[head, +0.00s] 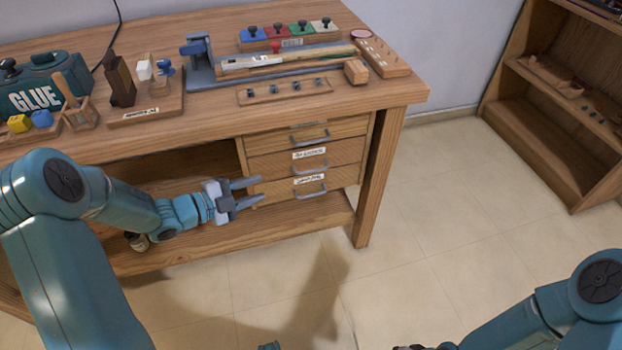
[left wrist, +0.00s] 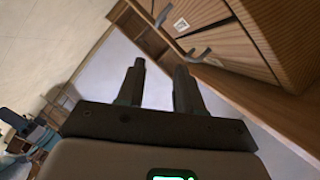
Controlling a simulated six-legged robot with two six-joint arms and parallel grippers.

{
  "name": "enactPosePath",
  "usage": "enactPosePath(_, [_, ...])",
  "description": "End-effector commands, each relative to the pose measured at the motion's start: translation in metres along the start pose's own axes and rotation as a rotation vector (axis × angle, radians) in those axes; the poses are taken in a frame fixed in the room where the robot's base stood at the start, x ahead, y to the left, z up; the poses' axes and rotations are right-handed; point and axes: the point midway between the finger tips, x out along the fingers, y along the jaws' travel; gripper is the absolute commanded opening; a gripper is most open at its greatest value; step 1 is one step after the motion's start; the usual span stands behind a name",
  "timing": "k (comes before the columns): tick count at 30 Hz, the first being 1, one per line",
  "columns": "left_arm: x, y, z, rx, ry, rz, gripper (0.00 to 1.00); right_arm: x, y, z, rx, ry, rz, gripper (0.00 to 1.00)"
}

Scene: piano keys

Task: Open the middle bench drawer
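The wooden bench holds a stack of three drawers under its top. The middle drawer (head: 285,163) has a label and a grey bar handle (head: 310,168), and its front looks shut. The top drawer (head: 345,130) is above it and the bottom drawer (head: 342,178) below. My left gripper (head: 260,191) is open and empty, in front of the left edge of the drawers, left of the handles. In the left wrist view its two fingers (left wrist: 160,80) are apart with nothing between them. My right arm shows at the lower right; its gripper is mostly cut off at the bottom edge.
The bench top (head: 215,115) carries a glue box (head: 45,92), a vise (head: 200,65), coloured blocks and small tools. A bench leg (head: 378,180) stands right of the drawers. A wooden shelf (head: 540,110) stands at the right. The tiled floor (head: 440,230) between is clear.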

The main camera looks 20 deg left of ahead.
Motion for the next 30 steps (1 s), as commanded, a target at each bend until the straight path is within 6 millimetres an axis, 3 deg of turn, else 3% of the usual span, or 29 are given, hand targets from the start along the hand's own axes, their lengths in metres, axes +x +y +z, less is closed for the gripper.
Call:
enactPosePath(4, [-0.002, 0.009, 0.01, -0.005, -0.014, -0.005, 0.36, 0.009, 0.003, 0.0, 0.0, 0.001, 0.0, 0.43])
enactPosePath(8, [0.014, 0.009, 0.01, -0.006, -0.012, -0.002, 0.36, 0.012, 0.004, -0.001, 0.0, 0.001, 0.0, 0.43])
enactPosePath(21, [0.121, 0.008, 0.012, -0.005, -0.01, -0.001, 0.36, 0.032, 0.012, -0.001, 0.0, 0.001, 0.0, 0.43])
enactPosePath(30, [0.162, 0.006, 0.012, -0.005, -0.012, -0.001, 0.36, 0.038, 0.015, -0.003, 0.005, 0.005, 0.0, 0.43])
